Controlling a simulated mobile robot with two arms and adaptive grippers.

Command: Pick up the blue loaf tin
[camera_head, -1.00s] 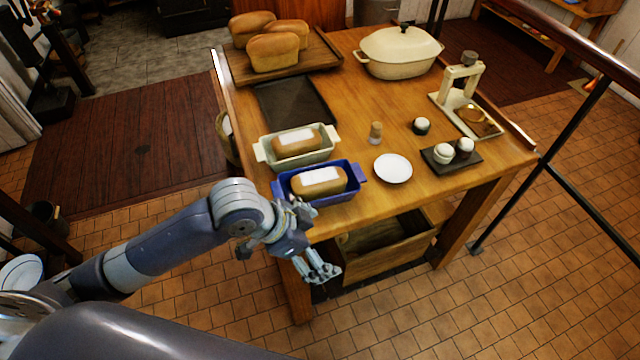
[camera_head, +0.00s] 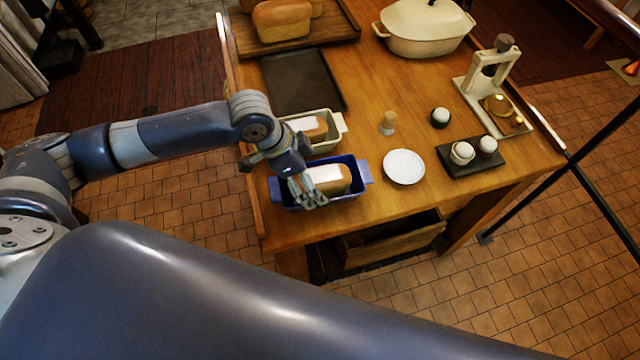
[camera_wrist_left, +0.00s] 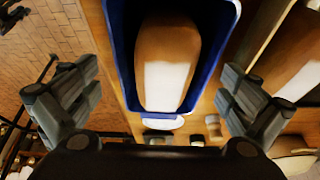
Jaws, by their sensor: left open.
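The blue loaf tin (camera_head: 361,172) stands near the table's front left edge, with a brown loaf (camera_head: 330,179) bearing a white label inside. My left gripper (camera_head: 308,193) is open over the tin's left part and hides some of it. In the left wrist view, the blue tin (camera_wrist_left: 214,64) lies ahead, between the two spread fingers (camera_wrist_left: 158,94) and beyond them. I cannot tell whether a finger touches it. My right gripper is not in view.
A pale loaf tin (camera_head: 340,128) with another loaf stands just behind the blue one, partly hidden by my arm. A white plate (camera_head: 404,167) lies close to the right. A dark tray (camera_head: 300,82) and a cream casserole (camera_head: 425,30) are farther back.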

